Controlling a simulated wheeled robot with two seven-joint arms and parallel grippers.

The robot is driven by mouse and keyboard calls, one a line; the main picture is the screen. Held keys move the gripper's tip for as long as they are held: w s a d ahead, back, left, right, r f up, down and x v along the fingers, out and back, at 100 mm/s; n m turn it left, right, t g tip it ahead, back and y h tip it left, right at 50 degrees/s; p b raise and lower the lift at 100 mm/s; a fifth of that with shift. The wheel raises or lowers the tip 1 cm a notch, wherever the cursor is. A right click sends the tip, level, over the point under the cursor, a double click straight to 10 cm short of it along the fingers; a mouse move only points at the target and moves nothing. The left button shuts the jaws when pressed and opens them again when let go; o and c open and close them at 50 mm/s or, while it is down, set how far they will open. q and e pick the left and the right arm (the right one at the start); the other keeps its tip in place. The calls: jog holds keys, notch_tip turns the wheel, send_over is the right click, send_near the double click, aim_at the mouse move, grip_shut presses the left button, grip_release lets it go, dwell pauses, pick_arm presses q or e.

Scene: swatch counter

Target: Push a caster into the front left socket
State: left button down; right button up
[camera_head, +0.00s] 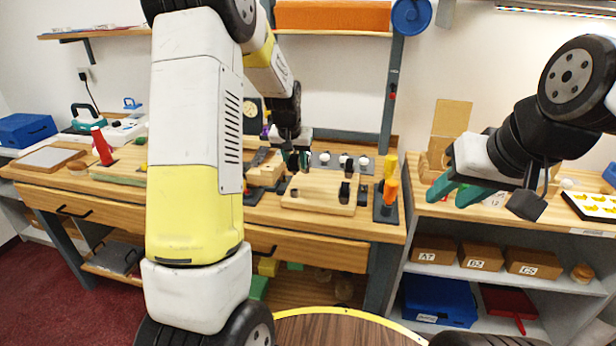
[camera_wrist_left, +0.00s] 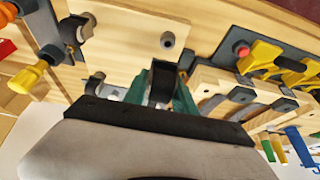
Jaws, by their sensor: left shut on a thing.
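My left gripper (camera_head: 298,162) is over the back part of a pale wooden board (camera_head: 318,201) on the bench. In the left wrist view its green fingers are shut on a dark caster (camera_wrist_left: 161,82), partly hidden by the gripper. The front left socket (camera_wrist_left: 168,40) is a grey ring with a dark hole in the board; it shows empty, apart from the held caster. Dark casters stand at the board's front right (camera_head: 344,191) and back right (camera_wrist_left: 95,82). My right gripper (camera_head: 460,193) hangs empty at the right, its green fingers apart.
Orange and yellow handled tools (camera_head: 390,190) stand in a dark holder right of the board. A rail with several pale knobs (camera_head: 345,160) is behind it. In the left wrist view, yellow clamps (camera_wrist_left: 262,56) and slotted wooden blocks (camera_wrist_left: 225,95) lie beside the board.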

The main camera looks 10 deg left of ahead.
pick_arm(q)
jog(key=shift+w+a+r, duration=0.2)
jog(key=shift+w+r, duration=0.1)
jog(key=shift+w, duration=0.05)
jog(key=shift+f, duration=2.95)
jog(key=shift+f, duration=1.35)
jog(key=c, duration=0.6)
grip_release()
jog(key=shift+r, duration=3.05)
